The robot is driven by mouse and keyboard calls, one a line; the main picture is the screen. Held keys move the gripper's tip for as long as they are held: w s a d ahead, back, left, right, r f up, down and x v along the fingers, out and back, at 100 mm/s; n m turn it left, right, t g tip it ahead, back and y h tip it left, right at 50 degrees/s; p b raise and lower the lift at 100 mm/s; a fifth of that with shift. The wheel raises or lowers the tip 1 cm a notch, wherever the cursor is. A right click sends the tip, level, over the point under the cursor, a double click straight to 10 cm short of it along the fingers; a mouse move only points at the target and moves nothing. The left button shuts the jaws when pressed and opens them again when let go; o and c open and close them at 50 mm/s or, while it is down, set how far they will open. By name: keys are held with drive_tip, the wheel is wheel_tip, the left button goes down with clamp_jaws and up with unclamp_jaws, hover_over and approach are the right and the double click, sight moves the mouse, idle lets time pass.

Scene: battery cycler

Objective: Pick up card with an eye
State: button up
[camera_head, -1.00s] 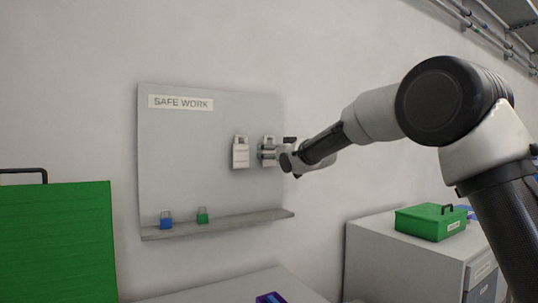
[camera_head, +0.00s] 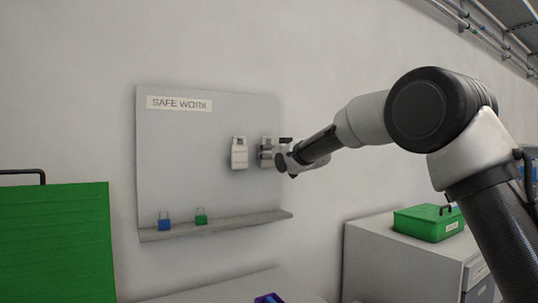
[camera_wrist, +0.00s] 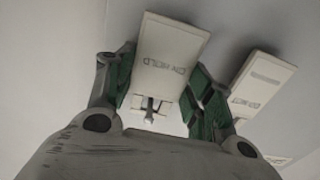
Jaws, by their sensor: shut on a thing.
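A white card (camera_head: 266,146) hangs at the right side of the grey board, partly hidden by my gripper (camera_head: 268,155). In the wrist view the card (camera_wrist: 168,52) bears printed letters that seem to read "ON HOLD". Its narrow end has an eye with a small metal peg or hook at it. My gripper (camera_wrist: 165,82) has its green-padded fingers on both sides of this card and is shut on it. I cannot tell whether the eye is still on the hook. A second white card (camera_head: 239,154) hangs to the left; the wrist view shows it (camera_wrist: 256,85) at the right.
The grey board (camera_head: 190,130) carries a "SAFE WORK" label (camera_head: 179,103). Its ledge (camera_head: 240,222) holds a blue padlock (camera_head: 165,224) and a green padlock (camera_head: 201,219). A green box (camera_head: 428,222) stands on a cabinet at the right. A large green case (camera_head: 55,240) is at the left.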

drive_tip(key=v, duration=1.8)
drive_tip(key=shift+r, duration=0.25)
drive_tip(key=shift+d, duration=0.1)
